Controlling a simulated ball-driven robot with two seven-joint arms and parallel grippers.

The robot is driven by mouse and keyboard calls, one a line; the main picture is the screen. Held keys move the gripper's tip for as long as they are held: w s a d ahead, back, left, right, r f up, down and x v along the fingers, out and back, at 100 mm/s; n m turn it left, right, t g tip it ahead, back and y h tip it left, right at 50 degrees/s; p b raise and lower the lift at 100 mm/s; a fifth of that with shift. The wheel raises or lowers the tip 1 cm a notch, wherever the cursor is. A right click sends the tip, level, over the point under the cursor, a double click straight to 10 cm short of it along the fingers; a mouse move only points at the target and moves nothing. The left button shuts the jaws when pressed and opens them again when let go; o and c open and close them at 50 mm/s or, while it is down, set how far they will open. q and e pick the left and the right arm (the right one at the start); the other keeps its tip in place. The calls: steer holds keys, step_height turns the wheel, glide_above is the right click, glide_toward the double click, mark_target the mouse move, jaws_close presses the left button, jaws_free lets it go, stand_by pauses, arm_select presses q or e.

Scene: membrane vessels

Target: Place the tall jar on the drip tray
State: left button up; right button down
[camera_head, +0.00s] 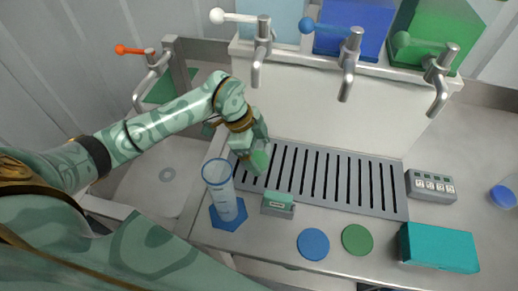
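A tall clear jar (219,186) with a blue rim stands on a blue hexagonal mat (228,219) in front of the sink's right edge. The drip tray (398,196) is a grey slotted grate under the taps, to the right of the jar. My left gripper (259,160) points down at the tray's left end, behind and to the right of the jar, apart from it. My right gripper is not in view.
Blue (313,244) and green (357,239) discs lie in front. A teal box (439,248) and a button panel (431,186) are right. Tap spouts (347,80) hang above. The tray's middle and right look clear.

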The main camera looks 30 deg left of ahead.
arm_select(q)
steer(key=shift+r, duration=0.1)
steer(key=shift+a+r, duration=0.1)
steer(key=shift+r, duration=0.2)
steer(key=p+v, duration=0.2)
steer(key=v, duration=0.9)
steer(key=shift+r, duration=0.2)
steer(key=shift+s+a, duration=0.15)
